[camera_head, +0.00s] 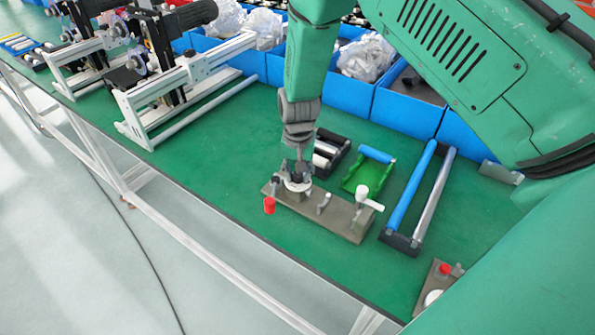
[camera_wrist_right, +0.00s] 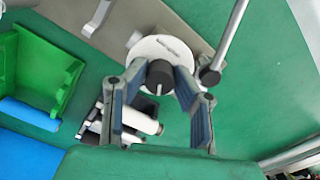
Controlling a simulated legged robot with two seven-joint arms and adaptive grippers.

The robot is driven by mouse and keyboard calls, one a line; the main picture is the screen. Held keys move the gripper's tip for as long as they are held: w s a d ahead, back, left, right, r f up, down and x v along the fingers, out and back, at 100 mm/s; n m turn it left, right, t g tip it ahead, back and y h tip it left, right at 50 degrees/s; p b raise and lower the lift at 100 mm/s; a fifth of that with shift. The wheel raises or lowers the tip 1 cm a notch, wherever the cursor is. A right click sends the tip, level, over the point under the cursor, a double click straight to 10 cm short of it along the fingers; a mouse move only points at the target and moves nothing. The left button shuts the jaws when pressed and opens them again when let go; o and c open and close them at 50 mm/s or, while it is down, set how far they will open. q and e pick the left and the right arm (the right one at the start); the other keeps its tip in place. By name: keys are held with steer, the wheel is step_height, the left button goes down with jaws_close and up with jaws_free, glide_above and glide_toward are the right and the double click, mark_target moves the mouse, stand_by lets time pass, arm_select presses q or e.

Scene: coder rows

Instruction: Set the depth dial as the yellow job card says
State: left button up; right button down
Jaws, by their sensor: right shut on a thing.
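A flat grey-brown plate (camera_head: 337,220) lies on the green bench. At its left end is a white dial disc (camera_head: 297,186) with a black knob, mostly hidden by my right gripper (camera_head: 299,170). In the right wrist view the white disc (camera_wrist_right: 150,48) shows with small dark marking, too small to read. The black knob (camera_wrist_right: 161,76) has a white line pointing down in the picture. My right gripper (camera_wrist_right: 160,82) has its two fingers on either side of the knob and is shut on it. I see no yellow job card. My left gripper is not in view.
A red button (camera_head: 269,205), a small metal lever (camera_head: 323,204) and a white-headed handle (camera_head: 366,198) are by or on the plate. A green holder (camera_head: 369,176) and a blue-and-silver roller frame (camera_head: 411,201) stand behind and right. Blue bins (camera_head: 405,110) line the back.

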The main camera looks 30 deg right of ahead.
steer(key=m+p, duration=0.1)
steer(key=m, duration=0.3)
steer(key=shift+w+r+m, duration=0.1)
steer(key=shift+m, duration=0.2)
steer(key=shift+m+p, duration=0.35)
steer(key=shift+m, duration=1.55)
steer(key=c, duration=1.4)
jaws_free()
steer(key=shift+o, duration=0.4)
